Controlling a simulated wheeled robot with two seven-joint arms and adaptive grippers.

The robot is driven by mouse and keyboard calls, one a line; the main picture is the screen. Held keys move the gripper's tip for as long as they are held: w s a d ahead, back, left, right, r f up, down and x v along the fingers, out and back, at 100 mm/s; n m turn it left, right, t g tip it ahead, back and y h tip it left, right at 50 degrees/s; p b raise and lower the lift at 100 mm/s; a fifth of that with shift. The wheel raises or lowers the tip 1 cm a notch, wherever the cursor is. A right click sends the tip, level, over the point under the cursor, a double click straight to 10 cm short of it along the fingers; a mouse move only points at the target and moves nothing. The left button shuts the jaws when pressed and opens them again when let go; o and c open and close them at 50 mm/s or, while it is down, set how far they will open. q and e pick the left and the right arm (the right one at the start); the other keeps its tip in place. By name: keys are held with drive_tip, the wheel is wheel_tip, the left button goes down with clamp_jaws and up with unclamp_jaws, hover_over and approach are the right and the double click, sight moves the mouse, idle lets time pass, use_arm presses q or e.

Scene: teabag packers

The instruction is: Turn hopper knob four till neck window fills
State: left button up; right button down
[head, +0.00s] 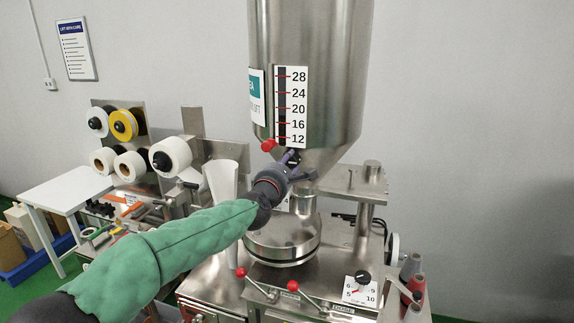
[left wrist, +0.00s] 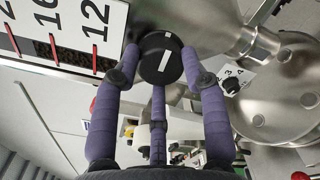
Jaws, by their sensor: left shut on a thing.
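The steel hopper (head: 315,60) stands above the machine, with a numbered scale (head: 296,107) and a dark vertical window strip (head: 282,108) on its front. In the left wrist view the strip (left wrist: 70,57) looks dark brown and grainy. My left gripper (head: 288,161) reaches the hopper's lower cone. In the left wrist view its purple fingers are shut around a black round knob (left wrist: 160,58) with a white line on its face. The knob's number is not readable. A separate small black dial (left wrist: 231,86) with 3 and 4 beside it sits to the right. My right gripper is out of view.
A red ball handle (head: 268,146) is close beside my left gripper. Below are two red-knobbed levers, one red knob (head: 293,286) at the front, and a numbered dial (head: 362,280). Label rolls (head: 124,125) and a white table (head: 66,190) stand left.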

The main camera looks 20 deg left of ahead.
use_arm(q)
drive_tip(key=shift+r+m, duration=0.1)
drive_tip(key=shift+m, duration=0.2)
drive_tip(key=m, duration=0.3)
drive_tip(key=shift+m, duration=0.4)
drive_tip(key=m, duration=0.4)
drive_tip(key=shift+m+p, duration=0.3)
drive_tip(key=m+p, duration=0.1)
drive_tip(key=m, duration=0.4)
drive_tip(key=shift+d, duration=0.1)
drive_tip(key=shift+f+m+p, duration=0.2)
drive_tip(key=shift+m+p, duration=0.15)
drive_tip(key=shift+m, duration=0.6)
drive_tip(key=shift+f+m+p, duration=0.2)
drive_tip(key=shift+m+p, duration=0.1)
drive_tip(key=shift+m, duration=0.65)
drive_tip(key=shift+d+f, duration=0.1)
drive_tip(key=shift+f, duration=0.1)
drive_tip(key=o, duration=1.1)
drive_tip(key=shift+o, duration=0.2)
drive_tip(key=shift+r, duration=0.15)
